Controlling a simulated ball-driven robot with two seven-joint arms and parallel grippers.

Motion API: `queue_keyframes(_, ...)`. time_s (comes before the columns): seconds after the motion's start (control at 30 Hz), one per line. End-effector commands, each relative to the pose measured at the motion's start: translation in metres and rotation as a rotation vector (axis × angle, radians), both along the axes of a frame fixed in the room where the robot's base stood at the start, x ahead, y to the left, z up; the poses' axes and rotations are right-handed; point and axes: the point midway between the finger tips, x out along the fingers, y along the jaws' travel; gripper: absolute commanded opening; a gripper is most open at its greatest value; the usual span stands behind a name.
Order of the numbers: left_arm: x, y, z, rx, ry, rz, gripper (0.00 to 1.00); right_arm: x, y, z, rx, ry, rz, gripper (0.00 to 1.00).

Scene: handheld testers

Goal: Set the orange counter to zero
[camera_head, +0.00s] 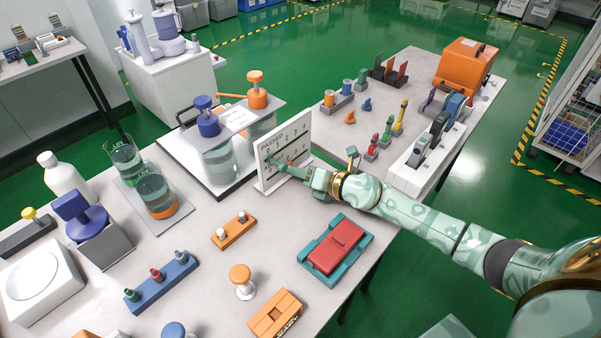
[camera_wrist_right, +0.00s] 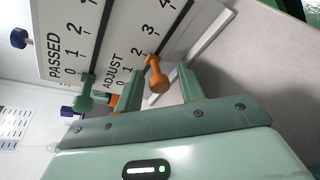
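A white board with scales marked PASSED and ADJUST (camera_head: 297,132) stands upright near the table's right edge; it also fills the upper left of the right wrist view (camera_wrist_right: 62,18). The orange counter (camera_wrist_right: 157,76) is a small knob on the ADJUST scale, by about the 2. The green counter (camera_wrist_right: 86,92) is on the PASSED scale, at its low end. My right gripper (camera_head: 286,168) is at the board's face. In the wrist view its fingers (camera_wrist_right: 159,86) are open, one on each side of the orange knob, with gaps visible. My left gripper is not in view.
A red block in a teal tray (camera_head: 362,267) lies in front of the board. Pump bottles (camera_head: 220,165) stand on a platform behind left. An orange-capped stand (camera_head: 241,276) and an orange peg holder (camera_head: 228,236) are nearer. A second table (camera_head: 330,128) adjoins at right.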

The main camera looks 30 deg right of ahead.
Motion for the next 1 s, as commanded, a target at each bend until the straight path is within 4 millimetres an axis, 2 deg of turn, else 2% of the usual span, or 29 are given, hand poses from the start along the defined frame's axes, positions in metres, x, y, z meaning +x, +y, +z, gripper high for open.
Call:
queue_keyframes(0.07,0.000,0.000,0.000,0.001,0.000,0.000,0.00,0.000,0.000,0.000,0.000,0.000,0.000,0.39)
queue_keyframes(0.17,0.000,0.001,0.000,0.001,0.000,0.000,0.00,0.000,0.000,0.000,0.000,0.000,0.000,0.14)
queue_keyframes(0.2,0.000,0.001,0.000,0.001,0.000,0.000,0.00,0.000,0.000,0.000,0.000,0.000,0.000,0.02)
queue_keyframes(0.23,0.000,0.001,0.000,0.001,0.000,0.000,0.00,0.000,0.000,0.000,0.000,0.000,0.000,0.00)
queue_keyframes(0.37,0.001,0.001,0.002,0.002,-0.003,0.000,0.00,-0.001,0.001,0.001,0.000,0.000,0.000,0.00)
queue_keyframes(0.43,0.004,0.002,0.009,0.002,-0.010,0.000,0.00,-0.003,0.008,0.005,0.002,-0.001,0.000,0.00)
queue_keyframes(0.6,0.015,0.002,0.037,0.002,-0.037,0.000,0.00,-0.014,0.040,0.010,0.004,-0.003,0.001,0.00)
queue_keyframes(0.7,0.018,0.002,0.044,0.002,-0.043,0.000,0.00,-0.020,0.054,0.006,0.003,-0.001,0.001,0.00)
queue_keyframes(1.0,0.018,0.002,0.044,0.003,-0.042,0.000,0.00,-0.022,0.062,-0.001,0.000,0.001,0.002,0.00)
